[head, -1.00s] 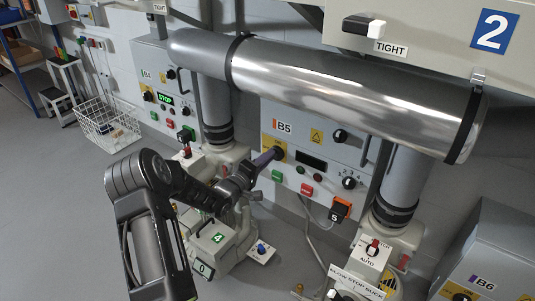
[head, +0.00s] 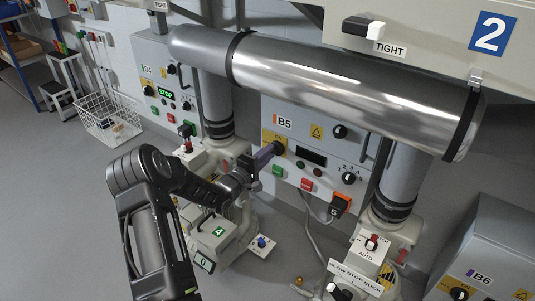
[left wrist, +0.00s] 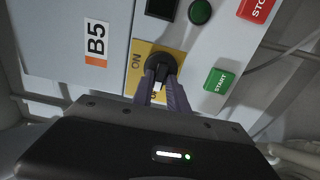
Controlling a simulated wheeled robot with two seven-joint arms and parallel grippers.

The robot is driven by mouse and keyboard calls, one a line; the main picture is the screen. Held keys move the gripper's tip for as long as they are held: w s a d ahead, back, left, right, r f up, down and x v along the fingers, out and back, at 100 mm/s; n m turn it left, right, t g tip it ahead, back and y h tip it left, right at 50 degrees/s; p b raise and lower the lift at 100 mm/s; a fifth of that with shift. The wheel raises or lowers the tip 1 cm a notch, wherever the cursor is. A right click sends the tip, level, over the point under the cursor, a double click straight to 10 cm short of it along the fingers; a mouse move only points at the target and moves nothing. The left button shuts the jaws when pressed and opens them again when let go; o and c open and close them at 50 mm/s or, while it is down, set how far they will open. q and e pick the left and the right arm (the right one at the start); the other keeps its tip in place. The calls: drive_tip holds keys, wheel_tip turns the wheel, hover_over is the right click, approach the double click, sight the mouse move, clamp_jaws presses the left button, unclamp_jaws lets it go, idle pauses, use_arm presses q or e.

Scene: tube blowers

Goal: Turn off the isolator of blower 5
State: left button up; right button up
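The isolator of blower 5 is a black rotary knob (left wrist: 160,66) on a yellow plate (left wrist: 139,77) marked ON, on the grey B5 panel (head: 345,118). My left gripper (head: 278,149) is at the knob and mostly hides it in the head view. In the left wrist view its two purple fingers (left wrist: 161,84) reach either side of the knob's handle; whether they press on it is unclear. A white mark on the handle points toward the bottom of that picture, while ON is at the plate's left. The B5 display (head: 310,157) is dark. My right gripper is not in view.
A green START button (left wrist: 219,81) and a red STOP button (left wrist: 256,9) sit close to the knob. A large metal pipe (head: 340,85) runs above the panel. The B4 panel (head: 147,75) with a lit STOP display is to the left. B6 (head: 490,260) is at lower right.

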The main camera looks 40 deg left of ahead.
use_arm(q)
drive_tip(key=o, duration=0.3)
drive_tip(key=shift+s+d+p, duration=0.1)
drive_tip(key=shift+s+p, duration=0.6)
drive_tip(key=shift+s, duration=3.2)
